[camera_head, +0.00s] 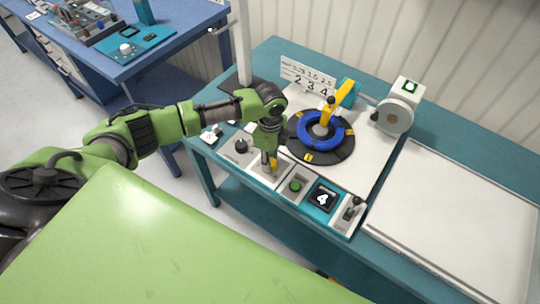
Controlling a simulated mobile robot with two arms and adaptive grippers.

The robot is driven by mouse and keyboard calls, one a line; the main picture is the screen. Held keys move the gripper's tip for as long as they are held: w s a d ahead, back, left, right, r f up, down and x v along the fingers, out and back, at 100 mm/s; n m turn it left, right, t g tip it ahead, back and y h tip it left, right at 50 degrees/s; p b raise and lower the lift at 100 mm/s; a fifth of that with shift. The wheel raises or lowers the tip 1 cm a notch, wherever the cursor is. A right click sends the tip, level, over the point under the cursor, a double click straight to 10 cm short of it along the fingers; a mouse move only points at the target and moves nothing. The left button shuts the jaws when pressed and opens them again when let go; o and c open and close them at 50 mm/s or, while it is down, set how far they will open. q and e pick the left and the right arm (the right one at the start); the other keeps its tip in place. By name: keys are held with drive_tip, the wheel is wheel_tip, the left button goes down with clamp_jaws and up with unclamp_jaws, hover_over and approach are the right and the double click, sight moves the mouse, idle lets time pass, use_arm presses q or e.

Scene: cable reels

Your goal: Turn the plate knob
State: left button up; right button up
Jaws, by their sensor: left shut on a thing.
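My left gripper (268,160) points down at the front control strip of the teal bench. It is shut on a small control there, taken to be the plate knob, which its fingers mostly hide. Left of it on the strip is a black knob (240,146). Right of it are a green button (295,187), a dark display (323,198) reading 4 and a black-handled lever (353,204). Behind the strip lies a round black plate (334,151) with yellow marks, carrying a blue ring (301,130). My right gripper is not in view.
A yellow arm (342,96) reaches over the ring. A grey reel (393,116) on a white block stands right of it, and a number card (307,75) behind. A bare white panel (455,220) lies at the right. A blue workbench (165,55) is at the back left.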

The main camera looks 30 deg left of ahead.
use_arm(q)
drive_tip(key=m, duration=0.3)
drive_tip(key=shift+d+p, duration=0.1)
drive_tip(key=shift+p, duration=0.25)
drive_tip(key=m, duration=0.3)
drive_tip(key=shift+m, duration=0.3)
drive_tip(key=m, duration=0.3)
drive_tip(key=shift+m, duration=2.2)
drive_tip(key=o, duration=1.1)
